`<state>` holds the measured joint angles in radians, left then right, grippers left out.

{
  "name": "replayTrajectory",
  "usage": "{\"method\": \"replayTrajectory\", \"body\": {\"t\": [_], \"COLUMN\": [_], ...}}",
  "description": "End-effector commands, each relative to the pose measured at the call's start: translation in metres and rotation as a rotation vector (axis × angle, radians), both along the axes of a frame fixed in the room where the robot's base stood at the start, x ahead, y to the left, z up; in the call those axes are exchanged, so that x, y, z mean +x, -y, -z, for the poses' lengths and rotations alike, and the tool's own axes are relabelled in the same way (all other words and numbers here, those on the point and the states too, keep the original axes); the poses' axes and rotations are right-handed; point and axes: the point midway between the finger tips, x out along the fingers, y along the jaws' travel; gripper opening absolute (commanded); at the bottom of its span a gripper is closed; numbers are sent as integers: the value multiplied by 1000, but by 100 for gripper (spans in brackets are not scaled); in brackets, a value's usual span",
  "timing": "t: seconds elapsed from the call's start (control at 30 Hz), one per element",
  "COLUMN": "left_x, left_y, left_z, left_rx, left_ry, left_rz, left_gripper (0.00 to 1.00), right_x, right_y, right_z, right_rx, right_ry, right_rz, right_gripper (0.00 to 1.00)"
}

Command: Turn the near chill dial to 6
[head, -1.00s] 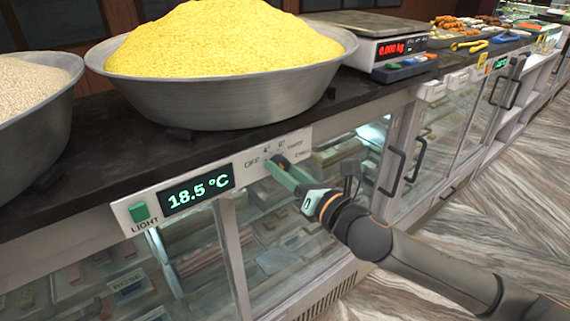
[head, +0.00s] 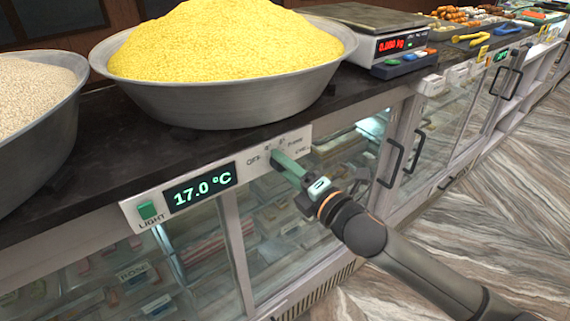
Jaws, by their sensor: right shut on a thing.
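The chill dial sits on the right part of the white control panel (head: 250,174) on the counter's front edge. My right gripper (head: 280,160) is shut on the dial, and its green fingers hide most of it. Markings for OFF and several settings show around the dial, too small to read fully. The panel's display (head: 199,187) reads 17.0 °C in green. My left gripper is not in view.
A green LIGHT switch (head: 147,211) is at the panel's left end. A metal bowl of yellow grains (head: 225,95) stands above the panel, with a scale (head: 385,45) to its right. Glass doors with dark handles (head: 391,163) lie below and right.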

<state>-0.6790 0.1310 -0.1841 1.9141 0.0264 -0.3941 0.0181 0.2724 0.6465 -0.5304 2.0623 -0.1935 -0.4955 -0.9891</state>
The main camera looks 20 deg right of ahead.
Motion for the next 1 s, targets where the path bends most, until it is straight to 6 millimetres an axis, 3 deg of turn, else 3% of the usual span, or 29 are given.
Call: {"method": "replayTrajectory", "body": {"t": [0.77,0.8,1.0], "left_x": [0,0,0], "left_y": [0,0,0], "left_z": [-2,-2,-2], "left_rx": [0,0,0], "left_ry": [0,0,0], "left_rz": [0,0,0], "left_gripper": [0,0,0], "right_x": [0,0,0], "right_y": [0,0,0], "right_z": [0,0,0], "right_rx": [103,102,102], "right_ry": [-38,-37,-37], "right_rz": [0,0,0], "right_gripper": [0,48,70]}}
